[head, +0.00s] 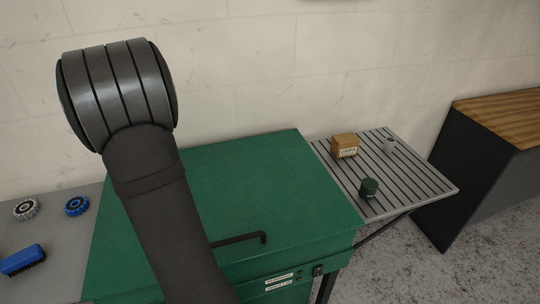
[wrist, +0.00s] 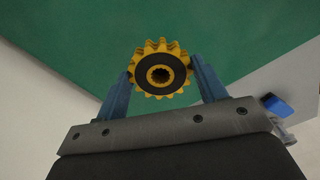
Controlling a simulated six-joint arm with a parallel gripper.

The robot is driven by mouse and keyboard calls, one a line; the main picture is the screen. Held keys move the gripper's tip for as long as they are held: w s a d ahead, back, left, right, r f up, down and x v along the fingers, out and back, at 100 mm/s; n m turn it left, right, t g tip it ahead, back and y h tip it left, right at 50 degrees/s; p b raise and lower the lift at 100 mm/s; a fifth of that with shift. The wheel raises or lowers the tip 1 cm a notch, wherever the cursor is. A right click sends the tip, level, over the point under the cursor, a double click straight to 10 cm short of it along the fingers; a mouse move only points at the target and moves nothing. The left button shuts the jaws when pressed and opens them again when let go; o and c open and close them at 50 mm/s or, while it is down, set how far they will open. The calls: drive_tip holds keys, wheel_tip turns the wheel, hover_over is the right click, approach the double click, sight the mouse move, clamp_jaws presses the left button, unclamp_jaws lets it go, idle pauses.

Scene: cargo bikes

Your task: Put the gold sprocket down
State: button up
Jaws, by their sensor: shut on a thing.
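The gold sprocket (wrist: 178,87) shows in the wrist view, a toothed gold ring with a black face and a gold hub. My gripper (wrist: 160,82) is shut on it, with one blue finger at each side of its rim. Behind the sprocket is the green top of a cabinet (wrist: 60,40); how far above it the sprocket hangs I cannot tell. In the head view my arm covers part of the green cabinet top (head: 270,185), and the gripper and sprocket are hidden.
A grey side surface at left holds a silver-and-black sprocket (head: 26,210), a blue sprocket (head: 76,206) and a blue brush (head: 22,260). Much of the green top is clear.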

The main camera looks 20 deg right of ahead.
drive_tip(key=w+d+m, duration=0.2)
drive_tip(key=w+d, duration=0.1)
drive_tip(key=d, duration=0.9)
drive_tip(key=w+d+m, duration=0.2)
drive_tip(key=w+d, duration=0.1)
drive_tip(key=d, duration=0.8)
drive_tip(key=s+d+m, duration=0.2)
drive_tip(key=d+m, duration=0.2)
drive_tip(key=d, duration=1.6)
drive_tip(key=s+d+m, duration=0.3)
drive_tip(key=s+d, duration=1.1)
drive_tip(key=d, duration=0.4)
drive_tip(key=s+d+m, duration=0.3)
drive_tip(key=s+d, duration=1)
drive_tip(key=d, duration=0.4)
hover_over(390, 174)
wheel_tip(390, 174, down, 7)
drive_tip(key=shift+d+f, duration=0.1)
drive_tip(key=shift+f, duration=2.05)
drive_tip(key=shift+f, duration=0.15)
